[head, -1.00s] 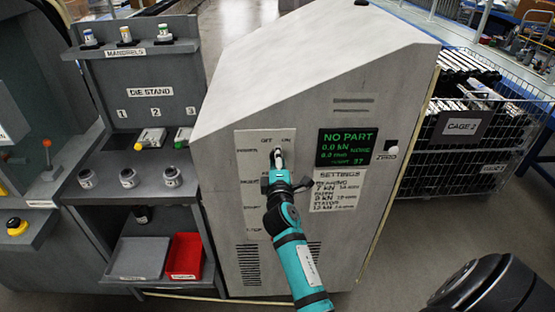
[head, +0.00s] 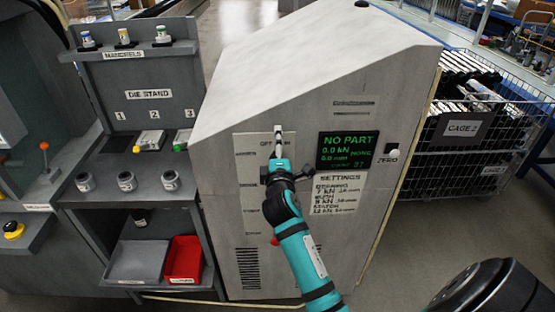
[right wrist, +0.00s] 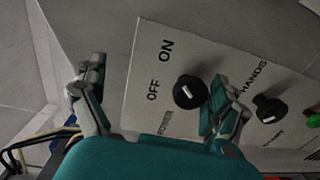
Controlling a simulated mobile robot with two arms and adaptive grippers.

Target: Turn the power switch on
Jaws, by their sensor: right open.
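The power switch (right wrist: 190,92) is a round black knob with a white mark, on a pale panel (right wrist: 140,60) lettered OFF, ON and POWER in the right wrist view. The white mark appears to lie toward OFF. My right gripper (right wrist: 158,78) is open, one finger left of the panel and the other close beside the knob on its right; I cannot tell whether it touches. In the head view my right gripper (head: 279,143) is in front of the top of the machine's panel, hiding the knob and part of the OFF and ON lettering. My left gripper is not in view.
A second black knob (right wrist: 269,110) and a green button (right wrist: 313,121) sit farther along the panel. A display (head: 345,150) reading NO PART is right of the gripper. The die stand (head: 150,95) stands left of the machine, a wire cage (head: 460,155) right.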

